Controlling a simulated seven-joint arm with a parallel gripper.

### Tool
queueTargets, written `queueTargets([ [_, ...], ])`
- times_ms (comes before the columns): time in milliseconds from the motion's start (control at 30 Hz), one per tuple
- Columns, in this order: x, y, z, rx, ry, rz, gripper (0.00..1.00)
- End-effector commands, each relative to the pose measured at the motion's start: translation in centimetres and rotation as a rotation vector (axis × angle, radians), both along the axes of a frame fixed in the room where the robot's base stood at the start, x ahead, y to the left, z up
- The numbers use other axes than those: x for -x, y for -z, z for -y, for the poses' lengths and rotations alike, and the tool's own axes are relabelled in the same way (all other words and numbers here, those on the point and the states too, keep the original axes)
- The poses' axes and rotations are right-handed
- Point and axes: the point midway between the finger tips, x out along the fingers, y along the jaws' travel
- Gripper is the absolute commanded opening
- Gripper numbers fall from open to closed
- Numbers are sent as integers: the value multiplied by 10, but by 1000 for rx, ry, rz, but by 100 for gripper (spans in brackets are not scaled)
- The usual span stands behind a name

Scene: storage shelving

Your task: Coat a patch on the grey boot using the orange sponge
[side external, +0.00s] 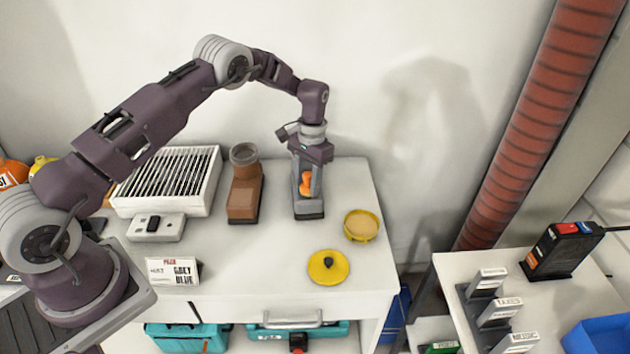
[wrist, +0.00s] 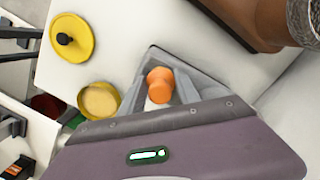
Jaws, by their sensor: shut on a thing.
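The grey boot (side external: 309,209) stands on the white table with its dark sole down, at the right of the brown boot. My gripper (side external: 306,181) is over the grey boot and shut on the orange sponge (side external: 305,184). The sponge also shows in the wrist view (wrist: 159,85), with a pale part at its lower end. It is close above the grey boot or touching it; I cannot tell which. My gripper's body hides much of the boot's upper part.
The brown boot (side external: 243,193) stands close by at left. An open yellow tin (side external: 361,226) and its yellow lid (side external: 328,267) lie at right and in front. A sign card (side external: 174,271), a switch box (side external: 156,227) and a white grille (side external: 172,180) are at left. The table's front middle is clear.

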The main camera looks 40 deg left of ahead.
Motion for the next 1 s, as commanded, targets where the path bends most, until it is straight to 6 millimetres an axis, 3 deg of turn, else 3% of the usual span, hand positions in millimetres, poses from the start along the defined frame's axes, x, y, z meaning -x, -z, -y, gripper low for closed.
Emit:
queueTargets([
  [367,27,0,-23,1,-1,-1,6],
  [500,25,-21,-22,0,0,2,6],
  [1000,25,-66,-21,0,0,2,6],
])
